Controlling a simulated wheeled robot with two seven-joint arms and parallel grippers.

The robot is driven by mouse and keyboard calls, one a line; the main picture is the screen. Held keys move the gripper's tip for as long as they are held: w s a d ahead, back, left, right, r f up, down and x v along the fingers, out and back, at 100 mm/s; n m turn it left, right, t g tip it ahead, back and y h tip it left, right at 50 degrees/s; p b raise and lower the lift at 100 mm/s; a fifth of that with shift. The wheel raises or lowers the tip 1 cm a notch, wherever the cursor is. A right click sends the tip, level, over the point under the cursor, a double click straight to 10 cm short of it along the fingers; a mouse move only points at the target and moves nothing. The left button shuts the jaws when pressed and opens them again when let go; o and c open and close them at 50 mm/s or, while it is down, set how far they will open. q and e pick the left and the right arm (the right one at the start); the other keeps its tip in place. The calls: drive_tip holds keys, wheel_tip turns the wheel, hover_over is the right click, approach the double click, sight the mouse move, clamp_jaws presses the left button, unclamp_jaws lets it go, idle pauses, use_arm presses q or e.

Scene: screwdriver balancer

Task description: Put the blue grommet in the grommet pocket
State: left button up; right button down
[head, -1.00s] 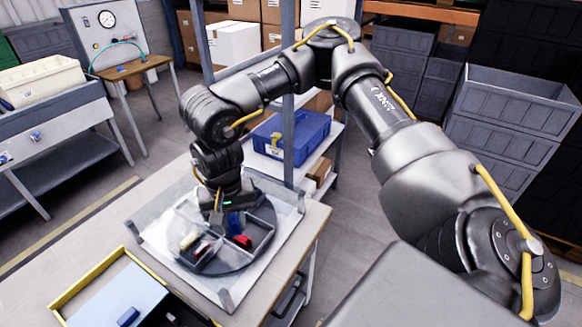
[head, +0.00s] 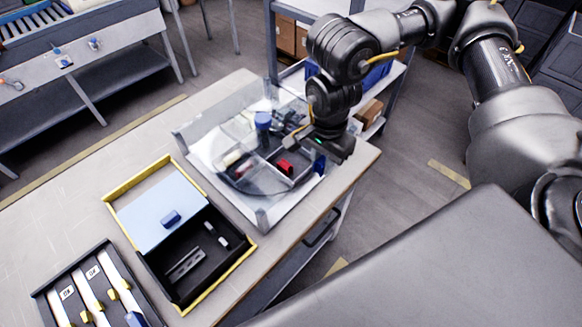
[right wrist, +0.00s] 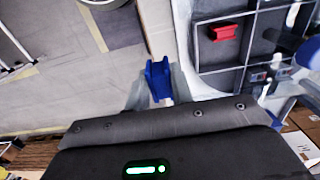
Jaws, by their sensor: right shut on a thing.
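My right gripper (head: 318,150) is shut on the small blue grommet (head: 319,164), holding it over the right side of the round tray. In the right wrist view the grommet (right wrist: 157,78) sits between the fingertips, apart from the tray compartments. A yellow-edged box (head: 246,250) with a dark insert stands to the left on the bench. Its insert has several slots and recesses (head: 185,266); I cannot tell which is the grommet pocket. A pale blue panel (head: 155,205) with a blue knob covers the box's far part. My left gripper is out of view.
The round divided tray (head: 240,185) has a clear cover and an upright blue knob (head: 262,121). A red part (head: 285,167) lies in one compartment. A dark rack (head: 45,297) is at lower left.

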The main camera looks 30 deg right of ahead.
drive_tip(key=shift+w+f, duration=0.1)
drive_tip(key=shift+w, duration=0.4)
drive_tip(key=w+d+f+p, duration=0.15)
drive_tip(key=w+f, duration=0.25)
drive_tip(key=w, duration=0.4)
hover_over(298, 161)
wheel_tip(298, 161, down, 5)
drive_tip(key=shift+s+f+p, duration=0.1)
drive_tip(key=shift+f+p, duration=0.1)
drive_tip(key=shift+p, duration=0.15)
drive_tip(key=shift+f, duration=0.3)
drive_tip(key=f, duration=0.1)
drive_tip(key=f+p, duration=0.1)
drive_tip(key=shift+w+f, duration=0.2)
drive_tip(key=shift+f, duration=0.15)
drive_tip(key=shift+f, duration=0.15)
